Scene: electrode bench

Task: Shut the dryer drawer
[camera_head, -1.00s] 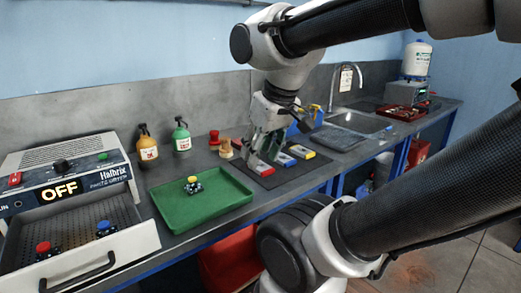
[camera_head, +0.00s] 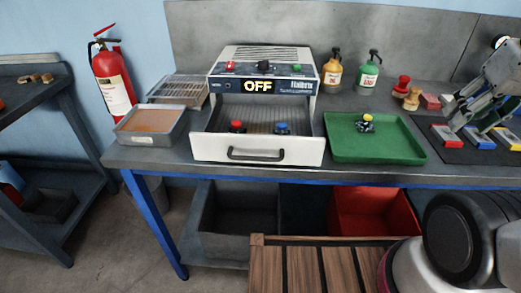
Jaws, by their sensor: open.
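The dryer (camera_head: 263,75) stands on the bench with its display reading OFF. Its white-fronted drawer (camera_head: 205,147) is pulled out toward the bench's front edge, with a dark handle (camera_head: 256,155) on the front. Inside the drawer are a red-topped part (camera_head: 237,127) at left and a blue-topped part (camera_head: 282,128) at right. My gripper (camera_head: 456,115) is at the right edge of the view, open, above the dark mat with the coloured blocks, well to the right of the drawer. Part of it is cut off by the frame.
A metal pan (camera_head: 150,139) and a wire rack (camera_head: 178,90) stand left of the dryer. A slatted wooden surface (camera_head: 335,268) is in front of the bench.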

